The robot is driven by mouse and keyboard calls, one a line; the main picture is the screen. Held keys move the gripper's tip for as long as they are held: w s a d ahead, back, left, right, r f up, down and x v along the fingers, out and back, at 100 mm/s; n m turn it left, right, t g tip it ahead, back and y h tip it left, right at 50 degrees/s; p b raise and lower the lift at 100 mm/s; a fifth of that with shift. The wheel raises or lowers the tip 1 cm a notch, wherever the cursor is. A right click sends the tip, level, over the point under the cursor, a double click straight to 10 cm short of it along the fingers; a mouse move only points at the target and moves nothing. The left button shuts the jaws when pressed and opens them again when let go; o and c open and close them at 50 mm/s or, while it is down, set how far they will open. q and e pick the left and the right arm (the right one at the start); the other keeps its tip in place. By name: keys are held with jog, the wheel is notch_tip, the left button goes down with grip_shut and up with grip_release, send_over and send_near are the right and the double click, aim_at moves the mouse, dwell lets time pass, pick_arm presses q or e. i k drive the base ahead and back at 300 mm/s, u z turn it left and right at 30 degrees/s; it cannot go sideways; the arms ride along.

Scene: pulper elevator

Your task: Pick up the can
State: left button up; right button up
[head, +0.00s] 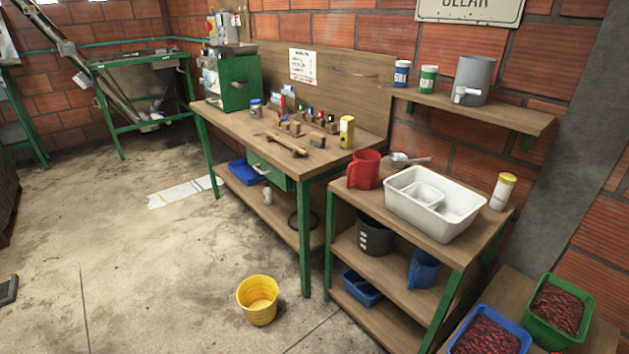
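Several can-like containers are in the head view. A yellow can (346,131) stands upright at the right end of the wooden workbench (225,112). A blue-and-white can (401,73) and a green-and-white can (428,78) stand upright side by side on the wall shelf (520,116). A white container with a yellow lid (502,192) stands at the right end of the lower side table (472,238). I cannot tell which of these the task calls the can. Neither of my grippers is in view.
A red jug (364,169), a scoop (408,159) and a white tub (432,221) are on the side table. A hammer (283,146) lies on the workbench. A yellow bucket (257,302) stands on the floor. Crates of red cherries (487,336) are at lower right. Floor at left is mostly clear.

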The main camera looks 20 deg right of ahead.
aim_at(364, 166)
jog(key=u, duration=0.4)
jog(key=i, duration=1.3)
jog(key=z, duration=0.9)
jog(key=i, duration=0.6)
jog(key=z, duration=0.65)
